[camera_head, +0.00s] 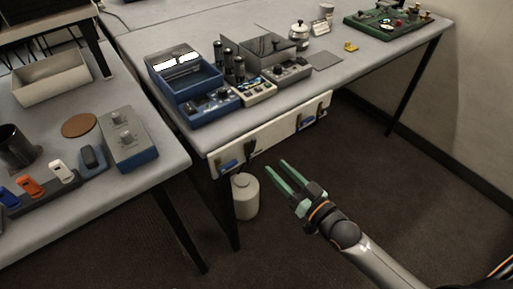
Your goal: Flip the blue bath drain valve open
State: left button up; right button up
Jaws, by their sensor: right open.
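A pale panel (280,136) hangs along the front edge of the middle table. At its left end is a small blue valve handle (229,166), which I take to be the blue bath drain valve. A dark fitting (250,147) sits just right of it. Whether the handle stands open or closed is too small to tell. My right gripper (277,167) has two green fingers spread apart and empty. In the picture it is right of the blue handle, in front of the panel, apart from it. My left gripper is not in view.
A second blue fitting (304,121) is at the panel's right end. A pale jug (245,196) stands below the panel's left end. A blue instrument (190,85) and several devices stand on the table. A side table (50,225) is at left. Open floor (350,170) lies right of my gripper.

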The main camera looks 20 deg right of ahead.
aim_at(254, 146)
jog(key=x, duration=0.9)
jog(key=shift+w+a, duration=0.2)
jog(key=shift+w, duration=0.15)
grip_shut()
